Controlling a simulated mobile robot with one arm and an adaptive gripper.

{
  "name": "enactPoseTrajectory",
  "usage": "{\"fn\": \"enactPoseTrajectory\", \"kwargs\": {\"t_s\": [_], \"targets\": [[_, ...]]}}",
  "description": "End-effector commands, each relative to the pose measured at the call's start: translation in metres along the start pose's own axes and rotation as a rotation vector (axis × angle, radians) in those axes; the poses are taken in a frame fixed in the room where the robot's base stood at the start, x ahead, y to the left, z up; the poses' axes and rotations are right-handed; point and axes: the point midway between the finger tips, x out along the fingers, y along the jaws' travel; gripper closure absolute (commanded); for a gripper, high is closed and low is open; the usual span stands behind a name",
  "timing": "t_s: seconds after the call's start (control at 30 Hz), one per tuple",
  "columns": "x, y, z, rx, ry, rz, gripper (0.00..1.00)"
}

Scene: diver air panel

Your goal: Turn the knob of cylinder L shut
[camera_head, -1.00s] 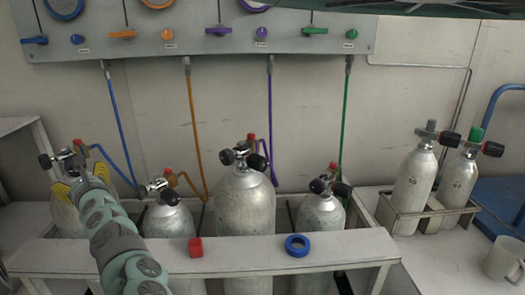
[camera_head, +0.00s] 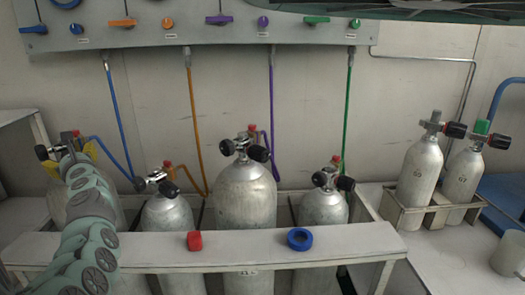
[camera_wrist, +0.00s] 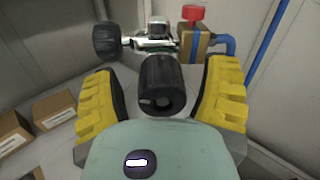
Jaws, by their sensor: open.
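The leftmost cylinder (camera_head: 57,205), with the blue hose, stands in the bench rack, partly hidden behind my arm. No letter L is readable on it. Its valve has a black knob (camera_wrist: 162,85) facing the wrist camera and a second black knob (camera_wrist: 107,42) to the left, which also shows in the head view (camera_head: 42,152). My gripper (camera_head: 73,158) is at this valve. In the wrist view its yellow-padded fingers (camera_wrist: 163,78) are apart, one on each side of the facing knob, with gaps visible. The knob is not gripped.
Other cylinders (camera_head: 245,200) stand to the right in the rack. A red cap (camera_head: 194,241) and a blue ring (camera_head: 300,239) lie on the front rail (camera_head: 245,254). A blue hose (camera_wrist: 265,45) and red-topped fitting (camera_wrist: 193,14) sit right of the valve. Cardboard boxes (camera_wrist: 52,106) are at left.

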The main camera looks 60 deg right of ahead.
Motion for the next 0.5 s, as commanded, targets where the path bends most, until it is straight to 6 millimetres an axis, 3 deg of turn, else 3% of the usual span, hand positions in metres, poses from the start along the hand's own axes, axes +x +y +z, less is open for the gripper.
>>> {"fn": "enactPoseTrajectory", "kwargs": {"t_s": [0.3,0.5], "targets": [[0.0002,-0.0019,-0.0004,0.0,0.001,-0.003,0.23],[0.0002,-0.0015,-0.0004,0.0,0.001,-0.002,0.44]]}}
